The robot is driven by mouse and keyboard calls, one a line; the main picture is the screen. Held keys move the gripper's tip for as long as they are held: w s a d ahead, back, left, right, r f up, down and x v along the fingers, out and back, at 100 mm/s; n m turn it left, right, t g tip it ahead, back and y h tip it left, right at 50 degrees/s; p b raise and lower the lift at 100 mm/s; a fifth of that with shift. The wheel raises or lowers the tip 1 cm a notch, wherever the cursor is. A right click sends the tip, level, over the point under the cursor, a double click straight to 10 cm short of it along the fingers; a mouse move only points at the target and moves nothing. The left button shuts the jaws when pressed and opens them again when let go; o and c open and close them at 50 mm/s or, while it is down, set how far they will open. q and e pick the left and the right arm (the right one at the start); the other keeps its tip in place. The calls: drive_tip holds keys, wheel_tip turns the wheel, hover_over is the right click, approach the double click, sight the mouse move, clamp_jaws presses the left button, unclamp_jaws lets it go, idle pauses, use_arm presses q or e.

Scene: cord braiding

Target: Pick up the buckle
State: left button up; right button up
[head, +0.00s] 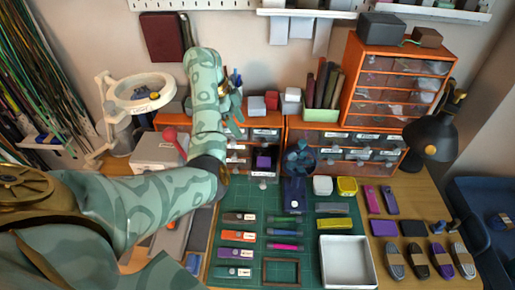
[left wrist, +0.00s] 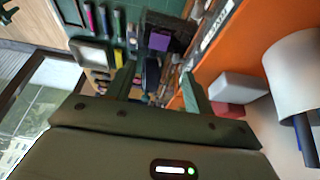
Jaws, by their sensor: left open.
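I cannot make out for certain which thing is the buckle. A small purple block (head: 263,161) sits in a dark pulled-out drawer of the orange drawer unit; it also shows in the left wrist view (left wrist: 159,41), beyond my fingertips. My left gripper (head: 236,118) is raised in front of the drawer units, above and left of the block. In the left wrist view its two fingers (left wrist: 158,86) stand apart, with nothing held between them. My right gripper is not in view.
A green cutting mat (head: 256,205) holds labelled pieces, pens, a brown frame (head: 281,272) and a white tray (head: 348,262). A dark blue stand (head: 294,191) rises near the drawers. Cord hanks lie at right by a black lamp (head: 433,135). A ring magnifier (head: 139,92) stands left.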

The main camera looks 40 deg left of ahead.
use_arm(q)
drive_tip(key=b, duration=0.8)
approach(261, 161)
drive_tip(key=shift+x, duration=1.15)
drive_tip(key=shift+w+f, duration=0.1)
drive_tip(key=shift+f, duration=0.4)
drive_tip(key=b+x, duration=0.3)
drive_tip(key=x, duration=0.2)
drive_tip(key=shift+b, duration=0.3)
drive_tip(key=shift+d+f, duration=0.1)
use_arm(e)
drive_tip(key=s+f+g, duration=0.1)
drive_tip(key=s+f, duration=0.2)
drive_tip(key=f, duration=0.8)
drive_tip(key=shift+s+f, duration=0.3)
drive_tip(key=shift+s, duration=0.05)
use_arm(q)
drive_tip(key=c, duration=0.7)
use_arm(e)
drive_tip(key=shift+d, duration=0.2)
use_arm(q)
drive_tip(key=shift+r, duration=0.2)
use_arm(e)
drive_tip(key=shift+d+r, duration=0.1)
